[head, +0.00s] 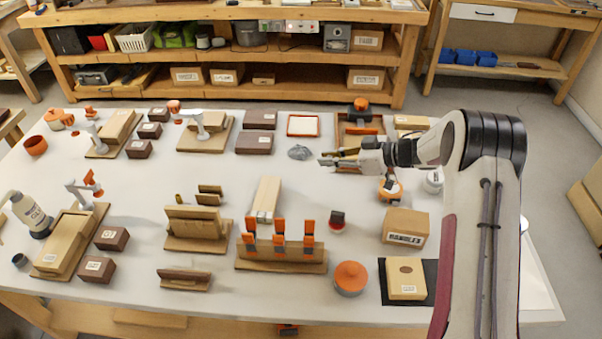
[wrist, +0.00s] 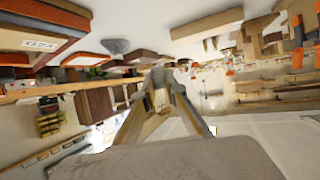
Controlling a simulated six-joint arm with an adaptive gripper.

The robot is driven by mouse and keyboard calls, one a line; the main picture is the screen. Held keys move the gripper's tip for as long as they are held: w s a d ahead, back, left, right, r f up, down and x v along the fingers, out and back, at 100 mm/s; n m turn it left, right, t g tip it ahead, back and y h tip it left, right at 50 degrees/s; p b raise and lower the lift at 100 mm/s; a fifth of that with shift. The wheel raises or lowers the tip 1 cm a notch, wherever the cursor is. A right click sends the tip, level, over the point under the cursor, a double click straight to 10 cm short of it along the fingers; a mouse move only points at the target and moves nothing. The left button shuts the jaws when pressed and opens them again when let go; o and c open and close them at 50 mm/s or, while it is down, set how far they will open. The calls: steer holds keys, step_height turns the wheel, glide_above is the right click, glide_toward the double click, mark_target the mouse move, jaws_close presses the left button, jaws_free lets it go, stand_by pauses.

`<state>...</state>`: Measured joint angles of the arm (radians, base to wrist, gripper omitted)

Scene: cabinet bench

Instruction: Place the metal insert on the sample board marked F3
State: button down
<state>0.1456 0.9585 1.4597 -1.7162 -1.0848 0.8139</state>
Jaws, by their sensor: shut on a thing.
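My gripper (head: 323,161) is above the back middle of the bench, at the end of my arm reaching in from the right. In the wrist view its fingers (wrist: 160,82) come together on a small greyish piece, apparently the metal insert; its shape is mostly hidden by the fingers. A grey lump (head: 300,152) lies on the bench just left of the fingertips; it also shows in the wrist view (wrist: 117,47). Several wooden boards and blocks carry labels, but I cannot read F3 on any, so I cannot tell which is the sample board.
An orange-rimmed tray (head: 303,125) and brown boxes (head: 254,142) stand behind and left of my gripper. A wooden stand with orange clips (head: 281,256), an orange-lidded jar (head: 350,278) and a cardboard box (head: 405,229) stand nearer the front.

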steer(key=s+a+r+n+g, duration=0.1)
steer(key=s+a+r, duration=0.2)
steer(key=a, duration=0.6)
glide_above(265, 203)
steer(key=shift+r, duration=0.15)
steer(key=shift+f, duration=3.1)
steer(key=shift+f, duration=0.1)
steer(key=shift+f, duration=1.8)
steer(key=shift+f, duration=0.15)
